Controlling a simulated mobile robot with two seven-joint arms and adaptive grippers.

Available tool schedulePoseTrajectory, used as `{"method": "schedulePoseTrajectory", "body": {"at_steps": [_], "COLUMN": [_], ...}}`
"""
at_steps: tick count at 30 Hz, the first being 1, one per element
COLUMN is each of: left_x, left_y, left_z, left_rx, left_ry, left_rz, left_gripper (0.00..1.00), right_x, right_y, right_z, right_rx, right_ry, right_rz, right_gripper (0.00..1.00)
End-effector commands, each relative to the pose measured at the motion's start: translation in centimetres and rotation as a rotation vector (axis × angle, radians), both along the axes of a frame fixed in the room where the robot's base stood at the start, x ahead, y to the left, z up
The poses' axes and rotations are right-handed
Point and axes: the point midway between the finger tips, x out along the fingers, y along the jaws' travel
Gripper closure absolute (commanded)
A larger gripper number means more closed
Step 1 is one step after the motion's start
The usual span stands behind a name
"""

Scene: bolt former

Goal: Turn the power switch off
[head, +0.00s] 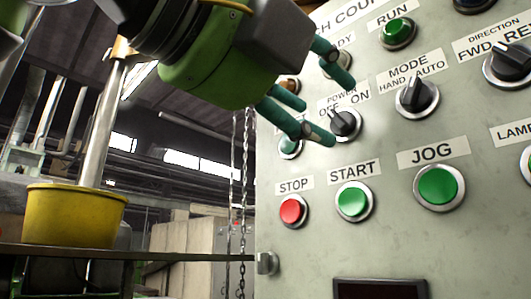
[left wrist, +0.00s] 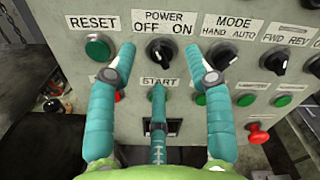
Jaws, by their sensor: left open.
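The power switch (head: 345,124) is a black rotary knob under the label POWER OFF ON on the grey-green control panel (head: 400,235). In the left wrist view the knob (left wrist: 166,50) lies between two raised fingertips, with a third finger below it. I cannot tell surely which way its pointer is turned. My left gripper (head: 326,108) is open, with teal fingers spread around the switch area. In the left wrist view the gripper (left wrist: 160,62) holds nothing. Contact with the knob cannot be told. My right gripper is not in view.
The mode knob (head: 416,96) is right of the switch. The red stop button (head: 292,210), green start button (head: 353,201) and jog button (head: 438,187) sit below. The reset button (left wrist: 97,46) is close left. A yellow bucket (head: 74,216) stands at far left.

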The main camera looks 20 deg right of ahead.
Motion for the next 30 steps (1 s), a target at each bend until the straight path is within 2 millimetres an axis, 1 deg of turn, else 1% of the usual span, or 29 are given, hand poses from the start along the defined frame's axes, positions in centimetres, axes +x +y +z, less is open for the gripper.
{"method": "schedulePoseTrajectory", "body": {"at_steps": [1, 6, 9, 12, 15, 18, 30], "left_x": [-0.3, -1.8, -2.5, -3.0, -3.3, -3.4, -3.4], "left_y": [1.2, 4.7, 6.2, 7.4, 8.1, 8.3, 8.3], "left_z": [0.1, 0.2, 0.1, 0.2, 0.2, 0.1, 0.1], "left_rx": [-0.004, -0.006, -0.005, -0.006, -0.005, -0.004, -0.004], "left_ry": [-0.003, -0.002, -0.002, -0.002, -0.001, -0.001, -0.001], "left_rz": [0.004, 0.004, 0.003, 0.001, 0.002, 0.001, 0.001], "left_gripper": [0.48, 0.48, 0.48, 0.48, 0.48, 0.48, 0.48], "right_x": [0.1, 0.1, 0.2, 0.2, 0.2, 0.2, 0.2], "right_y": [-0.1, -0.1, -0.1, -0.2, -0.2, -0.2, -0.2], "right_z": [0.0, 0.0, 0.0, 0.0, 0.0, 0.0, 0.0], "right_rx": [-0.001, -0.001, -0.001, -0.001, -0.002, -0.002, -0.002], "right_ry": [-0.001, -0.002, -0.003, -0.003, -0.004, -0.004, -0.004], "right_rz": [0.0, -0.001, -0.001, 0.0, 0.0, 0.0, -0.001], "right_gripper": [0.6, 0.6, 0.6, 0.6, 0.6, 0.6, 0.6]}}
